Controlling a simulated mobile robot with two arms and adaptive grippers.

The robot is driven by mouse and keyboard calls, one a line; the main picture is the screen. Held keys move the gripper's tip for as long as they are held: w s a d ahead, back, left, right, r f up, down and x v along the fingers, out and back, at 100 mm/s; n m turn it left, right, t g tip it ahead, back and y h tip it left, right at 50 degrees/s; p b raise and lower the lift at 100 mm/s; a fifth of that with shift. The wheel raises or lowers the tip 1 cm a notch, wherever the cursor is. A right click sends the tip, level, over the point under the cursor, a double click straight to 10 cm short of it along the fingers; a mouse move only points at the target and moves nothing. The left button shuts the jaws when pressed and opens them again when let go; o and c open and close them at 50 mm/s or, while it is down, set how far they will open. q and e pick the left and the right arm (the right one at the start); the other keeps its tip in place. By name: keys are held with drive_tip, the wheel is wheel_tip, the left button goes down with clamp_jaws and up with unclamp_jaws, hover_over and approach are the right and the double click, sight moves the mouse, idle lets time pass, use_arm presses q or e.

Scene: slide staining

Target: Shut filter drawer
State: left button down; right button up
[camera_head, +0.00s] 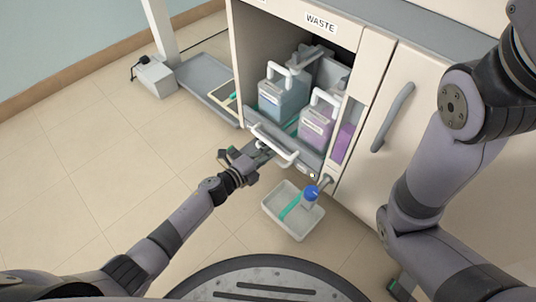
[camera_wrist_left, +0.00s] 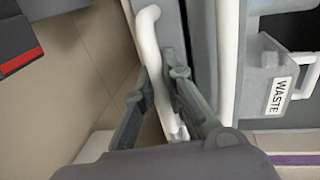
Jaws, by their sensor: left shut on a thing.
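The filter drawer (camera_head: 257,130) is a grey drawer low in the open waste cabinet, with a white bar handle (camera_head: 284,154) along its front. It stands pulled out somewhat past the cabinet front. My left gripper (camera_head: 264,146) is at the left part of this handle. In the left wrist view, the white handle (camera_wrist_left: 152,55) runs between the two dark fingers (camera_wrist_left: 158,100), which are closed around it. Canisters with white handles, one bluish (camera_head: 283,98) and one purple (camera_head: 316,128), stand in the drawer area.
A closed cabinet door (camera_head: 362,130) is to the right. A grey floor tray (camera_head: 205,82) and white box (camera_head: 155,77) lie to the left.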

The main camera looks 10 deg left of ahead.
use_arm(q)
drive_tip(key=shift+w, duration=0.15)
drive_tip(key=c, duration=1.9)
unclamp_jaws()
drive_tip(key=shift+d, duration=0.15)
drive_tip(key=shift+c, duration=0.2)
drive_tip(key=shift+r, duration=0.1)
drive_tip(key=v, duration=1.2)
drive_tip(key=shift+f, duration=0.25)
